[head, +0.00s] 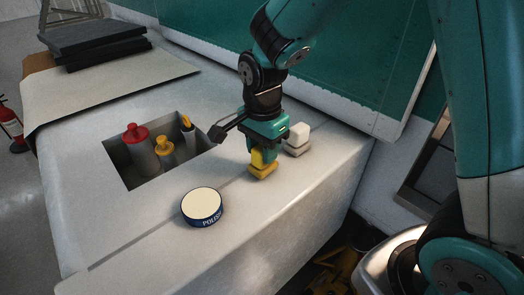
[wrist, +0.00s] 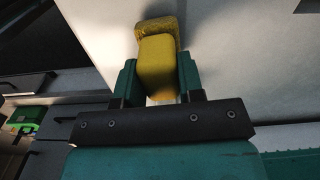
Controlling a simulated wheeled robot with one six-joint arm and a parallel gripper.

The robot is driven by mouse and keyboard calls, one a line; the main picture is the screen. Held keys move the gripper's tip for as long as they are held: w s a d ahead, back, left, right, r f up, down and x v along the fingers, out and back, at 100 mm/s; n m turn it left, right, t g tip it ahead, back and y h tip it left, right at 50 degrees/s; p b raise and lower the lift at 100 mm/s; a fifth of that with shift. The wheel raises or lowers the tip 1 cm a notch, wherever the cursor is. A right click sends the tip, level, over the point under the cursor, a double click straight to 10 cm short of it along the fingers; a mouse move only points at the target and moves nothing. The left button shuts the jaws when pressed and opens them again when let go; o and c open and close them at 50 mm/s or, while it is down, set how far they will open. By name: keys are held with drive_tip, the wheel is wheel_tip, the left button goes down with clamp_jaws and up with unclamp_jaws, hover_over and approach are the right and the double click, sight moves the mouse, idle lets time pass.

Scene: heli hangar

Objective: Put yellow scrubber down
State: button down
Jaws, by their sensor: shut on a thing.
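The yellow scrubber (head: 262,168) is a small yellow block with a wider pad at its lower end. In the head view it is upright below my gripper (head: 264,150), at the grey worktop near its front edge. I cannot tell for sure whether its pad touches the top. In the wrist view my gripper (wrist: 157,85) has its two green fingers closed on either side of the yellow scrubber (wrist: 158,58), and the pad end points away from my wrist.
A white scrubber (head: 297,138) stands just right of my gripper. A round polish tin (head: 202,206) lies front left. A recessed bin (head: 122,168) holds a red-topped bottle (head: 138,150), a yellow-topped bottle (head: 165,152) and a yellow-tipped item (head: 187,128). Dark slabs (head: 95,38) lie at the back left.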

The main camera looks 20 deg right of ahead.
sight(260, 146)
drive_tip(key=shift+s+f+p, duration=0.1)
drive_tip(key=shift+f+p, duration=0.2)
drive_tip(key=shift+f, duration=0.65)
drive_tip(key=c, duration=0.7)
unclamp_jaws()
drive_tip(key=shift+c, duration=0.2)
drive_tip(key=shift+f, duration=0.15)
drive_tip(key=shift+r+b, duration=0.25)
drive_tip(key=shift+b, duration=0.2)
wheel_tip(260, 146, up, 17)
drive_tip(key=b, duration=0.5)
drive_tip(key=s+a+f+n+y, duration=0.2)
drive_tip(key=s+f+n, duration=0.2)
drive_tip(key=s+n, duration=0.5)
drive_tip(key=s+a+f+n+y, duration=0.2)
drive_tip(key=s+f+n, duration=0.2)
drive_tip(key=s+n, duration=0.5)
drive_tip(key=n, duration=0.2)
drive_tip(key=shift+s+a+f+n, duration=0.2)
drive_tip(key=shift+a+n, duration=0.1)
drive_tip(key=shift+a, duration=0.1)
